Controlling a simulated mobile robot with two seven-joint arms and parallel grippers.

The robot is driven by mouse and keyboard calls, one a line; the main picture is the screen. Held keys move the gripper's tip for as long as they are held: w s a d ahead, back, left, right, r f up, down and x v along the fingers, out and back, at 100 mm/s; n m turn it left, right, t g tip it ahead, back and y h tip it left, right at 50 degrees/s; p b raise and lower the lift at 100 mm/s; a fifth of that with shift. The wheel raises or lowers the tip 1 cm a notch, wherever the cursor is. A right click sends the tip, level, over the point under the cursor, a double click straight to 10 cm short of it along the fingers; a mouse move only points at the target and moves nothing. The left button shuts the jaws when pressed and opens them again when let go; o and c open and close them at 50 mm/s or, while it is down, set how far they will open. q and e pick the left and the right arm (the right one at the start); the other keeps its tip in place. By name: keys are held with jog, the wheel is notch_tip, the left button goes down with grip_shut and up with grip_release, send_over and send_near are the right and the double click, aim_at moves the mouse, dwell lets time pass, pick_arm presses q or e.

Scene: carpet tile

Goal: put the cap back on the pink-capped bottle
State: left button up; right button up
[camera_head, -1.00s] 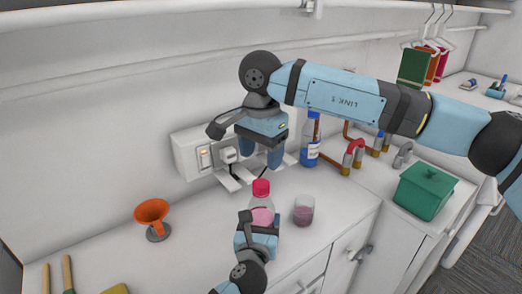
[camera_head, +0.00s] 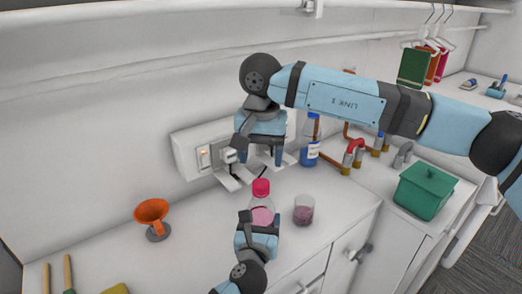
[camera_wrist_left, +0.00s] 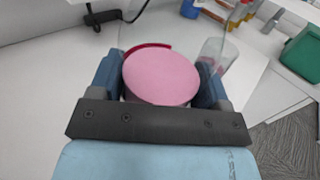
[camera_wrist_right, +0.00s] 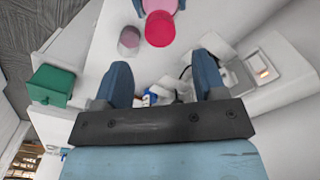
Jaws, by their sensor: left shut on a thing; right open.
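The bottle (camera_head: 262,215) with pink liquid stands upright on the counter, with the pink-red cap (camera_head: 261,187) at its top. How firmly the cap sits cannot be told. The right wrist view also shows the cap (camera_wrist_right: 160,29). My left gripper (camera_head: 258,225) is shut around the bottle's body from the front. In the left wrist view a pink disc (camera_wrist_left: 160,77) fills the space between its fingers, with a red arc behind it. My right gripper (camera_head: 261,158) is open and empty, above and behind the cap, fingers pointing down.
A small cup with purple-pink content (camera_head: 304,210) stands just right of the bottle. A blue bottle (camera_head: 309,145) and pipes (camera_head: 353,152) are behind right. A wall unit (camera_head: 190,150) is behind my right gripper. An orange funnel (camera_head: 152,211) stands left; the counter between is clear.

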aim_at(261, 183)
notch_tip(261, 183, down, 7)
jog(key=shift+f, duration=0.1)
jog(key=c, duration=1)
jog(key=m, duration=1.1)
jog(key=shift+m, duration=0.3)
jog(key=m, duration=1.2)
jog(key=shift+m, duration=0.3)
jog(key=m, duration=0.7)
jog(key=shift+f, duration=0.1)
jog(key=o, duration=1.1)
